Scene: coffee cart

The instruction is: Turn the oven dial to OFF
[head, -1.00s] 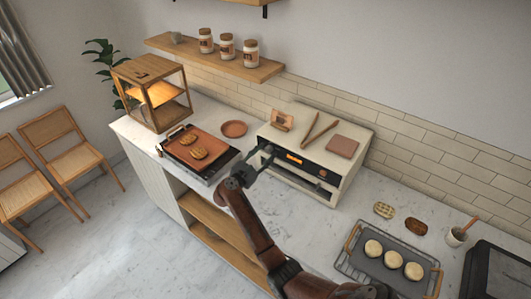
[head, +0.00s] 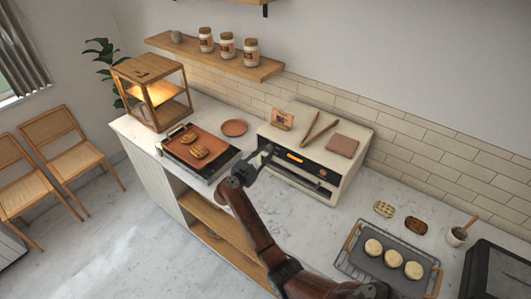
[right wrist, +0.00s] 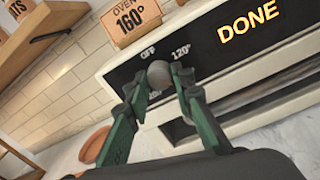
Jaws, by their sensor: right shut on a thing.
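The cream oven (head: 352,172) stands on the counter with a dark front panel. In the right wrist view its round grey dial (right wrist: 158,73) sits on that panel (right wrist: 205,60), with "OFF" printed above it and "120°" to its upper right. Another marking below the dial is partly covered. My right gripper (right wrist: 160,84) is shut on the dial, one green finger on each side. I cannot make out where the dial points. In the head view my right gripper (head: 263,156) is at the left end of the oven's front and hides the dial. My left gripper is not in view.
The oven display (right wrist: 249,29) reads "DONE". A griddle (head: 199,152) with pastries is left of my gripper; a tray (head: 377,273) is at right.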

